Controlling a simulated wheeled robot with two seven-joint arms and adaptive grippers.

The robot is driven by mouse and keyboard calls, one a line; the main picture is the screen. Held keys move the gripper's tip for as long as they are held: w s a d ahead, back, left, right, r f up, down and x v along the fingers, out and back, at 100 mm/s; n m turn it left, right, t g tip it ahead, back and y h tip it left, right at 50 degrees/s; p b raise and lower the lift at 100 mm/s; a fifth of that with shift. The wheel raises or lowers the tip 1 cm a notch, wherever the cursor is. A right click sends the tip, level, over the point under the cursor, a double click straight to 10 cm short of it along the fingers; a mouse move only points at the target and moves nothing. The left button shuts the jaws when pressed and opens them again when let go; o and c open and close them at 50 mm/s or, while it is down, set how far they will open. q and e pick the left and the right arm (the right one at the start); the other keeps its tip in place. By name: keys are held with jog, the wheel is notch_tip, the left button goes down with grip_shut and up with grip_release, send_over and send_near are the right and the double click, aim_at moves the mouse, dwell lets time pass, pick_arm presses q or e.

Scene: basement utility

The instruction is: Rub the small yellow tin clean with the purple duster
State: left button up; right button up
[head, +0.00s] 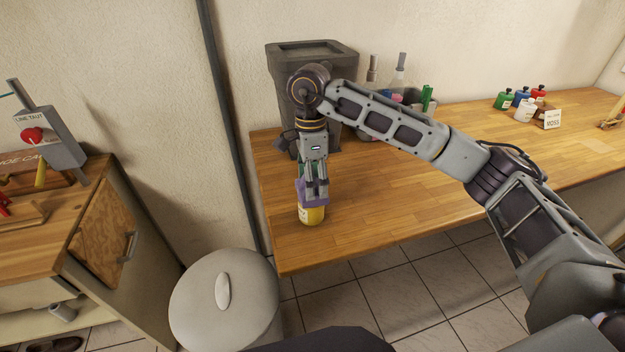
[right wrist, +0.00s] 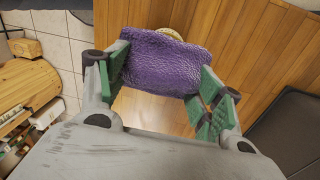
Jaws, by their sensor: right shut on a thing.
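The yellow tin (head: 311,215) stands upright near the left front part of the wooden bench. My right gripper (head: 314,190) points down directly above it, shut on the purple duster (head: 312,200). The duster sits at the tin's top and appears to touch it, and covers its upper part. In the right wrist view the purple duster (right wrist: 165,62) spans between the green-padded fingers of the gripper (right wrist: 160,90). A small part of the tin (right wrist: 155,32) shows beyond the duster. My left gripper is not in view.
A dark grey bin (head: 290,65) stands on the bench behind my gripper, with bottles (head: 398,72) beside it. Several small coloured jars (head: 522,100) and a MOSS sign (head: 552,119) are farther right. A lidded grey bin (head: 225,300) stands on the floor. The bench middle (head: 430,180) is clear.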

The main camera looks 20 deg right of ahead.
jog(key=shift+f+b, duration=0.35)
jog(key=shift+f, duration=0.1)
dwell(0.5)
jog(key=shift+f, duration=0.15)
dwell(1.3)
jog(key=shift+a, duration=0.1)
jog(key=shift+a+b, duration=0.3)
jog(key=shift+a, duration=0.2)
jog(key=shift+d, duration=0.1)
dwell(0.3)
jog(key=shift+d+r+b, duration=0.2)
jog(key=shift+d+b, duration=0.1)
jog(key=shift+d, duration=0.85)
jog(key=shift+a, duration=0.2)
